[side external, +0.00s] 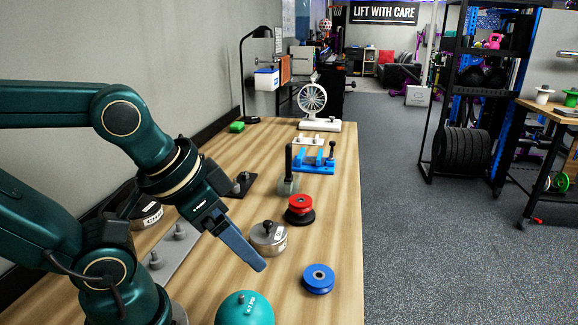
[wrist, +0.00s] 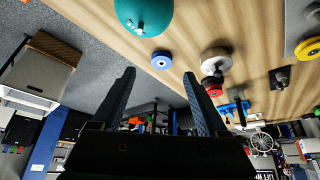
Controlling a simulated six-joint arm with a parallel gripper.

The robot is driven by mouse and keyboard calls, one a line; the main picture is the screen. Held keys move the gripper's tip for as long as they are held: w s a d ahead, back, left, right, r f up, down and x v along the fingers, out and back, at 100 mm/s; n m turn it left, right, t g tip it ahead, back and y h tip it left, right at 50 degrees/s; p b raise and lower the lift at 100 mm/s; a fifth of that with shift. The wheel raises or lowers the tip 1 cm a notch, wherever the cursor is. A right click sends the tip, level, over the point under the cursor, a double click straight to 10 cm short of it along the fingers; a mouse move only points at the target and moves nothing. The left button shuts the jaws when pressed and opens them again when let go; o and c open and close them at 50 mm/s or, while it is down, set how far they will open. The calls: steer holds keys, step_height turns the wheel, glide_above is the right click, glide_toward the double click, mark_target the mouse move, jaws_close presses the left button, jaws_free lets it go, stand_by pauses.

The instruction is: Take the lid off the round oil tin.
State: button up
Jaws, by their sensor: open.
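A round silver tin (side external: 268,240) with a black knob on its lid stands on the wooden bench in the side view; the lid appears seated. A label shows on its side, but I cannot read it. In the wrist view the tin (wrist: 216,54) is right of centre, beyond my right finger. My gripper (side external: 258,266) is open and empty, above the bench, overlapping the tin's near left edge in the side view. In the wrist view my gripper (wrist: 158,80) shows two dark blue fingers spread apart, with nothing between them.
A teal ball-shaped weight (side external: 244,310) and a blue pulley (side external: 318,279) lie near the tin. A red pulley (side external: 300,204) stands behind it. A dark round tin (side external: 147,213) and a grey plate with pegs (side external: 176,250) lie left. The bench's right edge drops to the floor.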

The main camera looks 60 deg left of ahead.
steer(key=shift+c, duration=0.4)
steer(key=w+r+m, duration=0.2)
steer(key=w+r, duration=0.1)
steer(key=w, duration=0.1)
steer(key=n+g, duration=0.2)
steer(key=g, duration=0.2)
glide_above(268, 222)
steer(key=s, duration=0.1)
step_height(268, 222, down, 9)
steer(key=shift+f, duration=0.1)
steer(key=shift+w+f, duration=0.2)
steer(key=shift+f, duration=1)
steer(key=shift+w+f, duration=0.15)
steer(key=shift+f, duration=1)
jaws_close()
